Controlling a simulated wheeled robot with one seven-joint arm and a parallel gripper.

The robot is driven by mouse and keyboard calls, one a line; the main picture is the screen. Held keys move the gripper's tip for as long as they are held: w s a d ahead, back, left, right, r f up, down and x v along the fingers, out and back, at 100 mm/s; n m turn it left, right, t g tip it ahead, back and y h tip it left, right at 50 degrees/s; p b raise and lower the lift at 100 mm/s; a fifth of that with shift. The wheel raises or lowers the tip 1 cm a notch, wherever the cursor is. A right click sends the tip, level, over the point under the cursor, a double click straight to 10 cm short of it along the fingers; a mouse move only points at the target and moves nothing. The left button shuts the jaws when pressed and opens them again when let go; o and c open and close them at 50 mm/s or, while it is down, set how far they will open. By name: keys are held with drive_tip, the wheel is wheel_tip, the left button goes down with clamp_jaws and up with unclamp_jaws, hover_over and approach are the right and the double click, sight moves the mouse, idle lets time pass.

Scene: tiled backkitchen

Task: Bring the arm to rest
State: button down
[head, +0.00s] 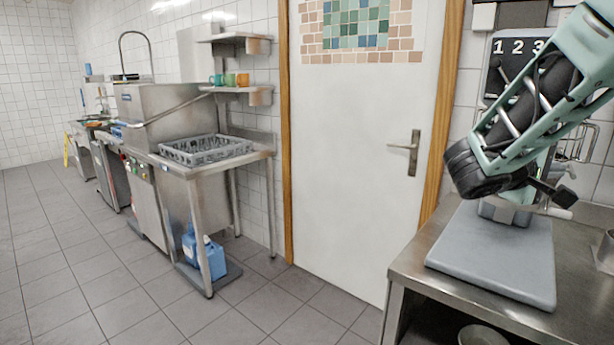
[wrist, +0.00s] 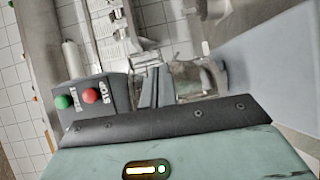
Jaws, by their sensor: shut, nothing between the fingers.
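My arm comes in from the upper right of the head view, above the steel counter (head: 575,240). My gripper (wrist: 157,72) shows in the wrist view with its two dark fingers close together and nothing between them. In the head view the arm's links cover much of the area around it, and I cannot make out the fingertips clearly. In the wrist view a dark box with a green button (wrist: 64,102) and a red button (wrist: 91,96) lies just left of the fingers. I cannot tell whether the fingers touch anything.
A grey board-like slab (head: 495,255) lies on the counter below my arm. A number panel (head: 517,48) hangs on the tiled wall behind it. A white door (head: 360,140) stands left of the counter. A dishwasher table with a grey rack (head: 205,149) is farther left.

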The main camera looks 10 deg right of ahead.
drive_tip(key=s+a+f+n+g+y, duration=0.1)
drive_tip(key=s+a+f+y, duration=0.35)
drive_tip(key=a, duration=0.35)
drive_tip(key=s+a+f+n+y, duration=0.25)
drive_tip(key=a+f, duration=0.35)
drive_tip(key=a, duration=0.3)
drive_tip(key=s+a+f+n+g+y, duration=0.1)
drive_tip(key=s+a+f+y, duration=0.4)
drive_tip(key=a, duration=0.3)
drive_tip(key=s+a+f+n+y, duration=0.1)
drive_tip(key=s+a+y, duration=0.4)
drive_tip(key=a, duration=0.8)
drive_tip(key=s+f, duration=0.1)
drive_tip(key=s, duration=0.1)
drive_tip(key=shift+s, duration=0.3)
